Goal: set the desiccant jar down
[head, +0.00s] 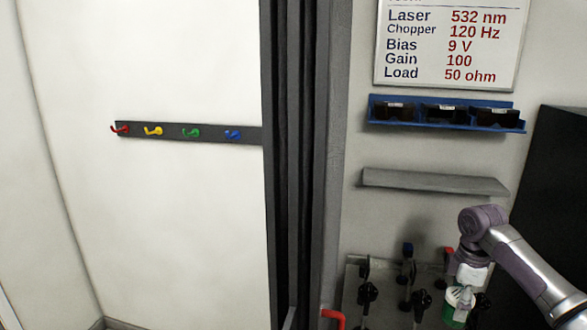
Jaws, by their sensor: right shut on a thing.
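My right arm comes in from the right edge, and my right gripper (464,297) points down at the lower right. It is shut on a small green and white thing, which looks like the desiccant jar (451,298). The gripper covers part of the jar, and its lower end is small and hard to make out. I cannot tell whether the jar touches anything beneath it. My left gripper is not in view.
Several dark posts (367,293) stand behind and left of the jar. Above are an empty grey shelf (435,182), a blue goggle rack (447,114) and a whiteboard (450,45). A dark cabinet (555,190) is at right; a hook rail (190,132) hangs left.

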